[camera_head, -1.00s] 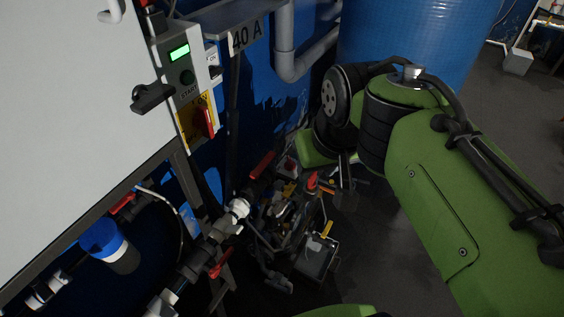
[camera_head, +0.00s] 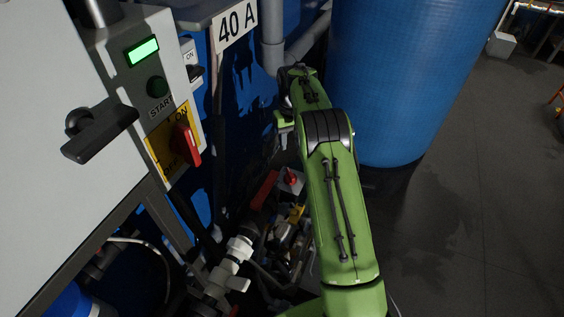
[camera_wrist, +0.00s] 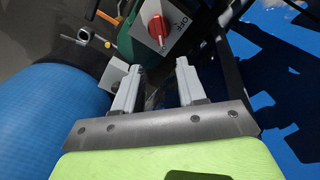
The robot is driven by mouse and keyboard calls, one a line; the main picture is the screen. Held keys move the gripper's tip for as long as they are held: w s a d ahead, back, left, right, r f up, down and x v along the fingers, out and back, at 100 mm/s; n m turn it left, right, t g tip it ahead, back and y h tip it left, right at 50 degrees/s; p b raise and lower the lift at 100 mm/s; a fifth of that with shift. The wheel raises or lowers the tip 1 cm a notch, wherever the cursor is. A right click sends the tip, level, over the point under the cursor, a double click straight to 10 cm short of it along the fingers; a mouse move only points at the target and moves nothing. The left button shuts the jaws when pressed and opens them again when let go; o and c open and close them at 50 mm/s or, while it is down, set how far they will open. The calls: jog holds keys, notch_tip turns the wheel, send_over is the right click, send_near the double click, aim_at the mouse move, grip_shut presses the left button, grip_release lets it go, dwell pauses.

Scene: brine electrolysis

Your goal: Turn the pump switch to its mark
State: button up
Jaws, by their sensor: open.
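A red rotary knob (camera_wrist: 157,27) sits on a grey box marked OFF, beside a green body, at the top of the wrist view. It looks like the pump switch, and it also shows low in the middle of the head view (camera_head: 291,178). My gripper (camera_wrist: 158,66) is open and empty. Its two fingers point towards the box, with the knob ahead of the gap and not between them. I cannot tell the distance. In the head view my gripper is small and partly hidden by my arm.
A control panel with another red switch (camera_head: 188,145) on a yellow plate stands at the left. A large blue tank (camera_head: 400,80) stands behind my arm. Pipes with a white fitting (camera_head: 238,248) run below the panel. Open floor lies at the right.

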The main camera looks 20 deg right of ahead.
aim_at(291, 174)
jog(key=f+b, duration=0.1)
jog(key=f, duration=0.4)
jog(key=s+f+b, duration=0.1)
jog(key=f+b, duration=0.1)
jog(key=f, duration=0.3)
jog(key=f+b, duration=0.1)
jog(key=f, duration=0.4)
jog(key=shift+s+b, duration=0.2)
jog(key=shift+b, duration=0.2)
jog(key=shift+c, duration=0.3)
grip_shut()
